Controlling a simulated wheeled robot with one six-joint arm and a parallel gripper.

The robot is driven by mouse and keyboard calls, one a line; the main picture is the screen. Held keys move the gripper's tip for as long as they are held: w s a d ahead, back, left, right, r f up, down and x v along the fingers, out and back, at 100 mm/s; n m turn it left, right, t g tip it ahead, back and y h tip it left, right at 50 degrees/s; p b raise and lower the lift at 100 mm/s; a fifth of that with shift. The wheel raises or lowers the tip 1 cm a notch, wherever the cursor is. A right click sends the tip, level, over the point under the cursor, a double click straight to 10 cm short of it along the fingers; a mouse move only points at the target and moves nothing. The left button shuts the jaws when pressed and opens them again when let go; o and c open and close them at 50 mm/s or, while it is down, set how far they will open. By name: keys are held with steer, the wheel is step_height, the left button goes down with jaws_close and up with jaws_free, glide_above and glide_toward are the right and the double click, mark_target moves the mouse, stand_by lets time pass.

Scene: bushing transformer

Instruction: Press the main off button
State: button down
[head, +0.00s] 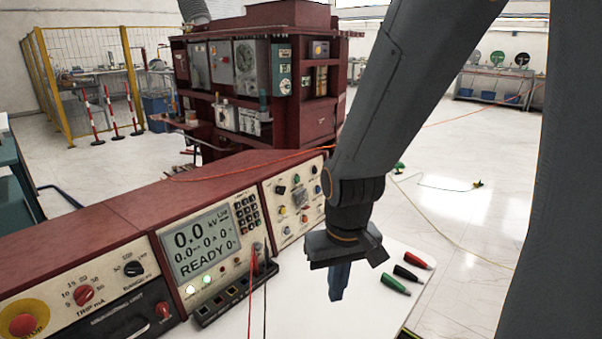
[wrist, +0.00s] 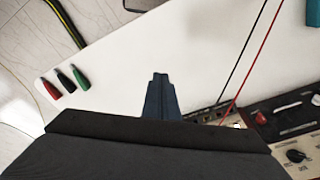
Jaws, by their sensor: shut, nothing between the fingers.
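The red test console (head: 95,232) runs along the left of the head view. Its right-hand panel (head: 292,200) carries several small coloured buttons and knobs; their labels are too small to read, so I cannot tell which is the main off button. A large red STOP button (head: 23,323) on a yellow disc is at the lower left. The middle panel has a lit display (head: 203,240) reading READY. My gripper (head: 337,296) points down over the white tabletop, right of the panels and apart from them. Its fingers are shut and empty, also in the wrist view (wrist: 159,82).
Red, black and green probes (head: 406,272) lie on the white tabletop (head: 290,315) right of my gripper. Red and black cables (head: 251,290) hang from the console's front. A large red transformer cabinet (head: 255,75) stands behind. The tabletop under my gripper is clear.

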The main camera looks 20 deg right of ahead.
mark_target(315, 170)
steer(key=w+d+n+t+p, duration=0.2)
steer(key=w+d+t, duration=0.2)
steer(key=w, duration=0.9)
steer(key=w+d+n+t+p, duration=0.1)
steer(key=w+d+n+t, duration=0.15)
steer(key=w, duration=1.15)
steer(key=w+d+r+n+t+h+p, duration=0.1)
steer(key=w+d+n+t, duration=0.1)
steer(key=w+d+t, duration=0.2)
steer(key=w+d+r+n+t+h+p, duration=0.1)
steer(key=w+d+n+t+h+p, duration=0.1)
steer(key=w+d+t, duration=0.3)
steer(key=w+d, duration=0.4)
steer(key=w, duration=0.2)
steer(key=shift+w+r+n+h, duration=0.3)
steer(key=shift+w+r+n, duration=0.05)
steer(key=w+a+f+b, duration=0.2)
steer(key=w+a+b, duration=0.2)
steer(key=w, duration=0.3)
steer(key=shift+a, duration=0.25)
steer(key=shift+w+f+b, duration=0.1)
steer(key=shift+w+b, duration=0.05)
steer(key=shift+b, duration=0.2)
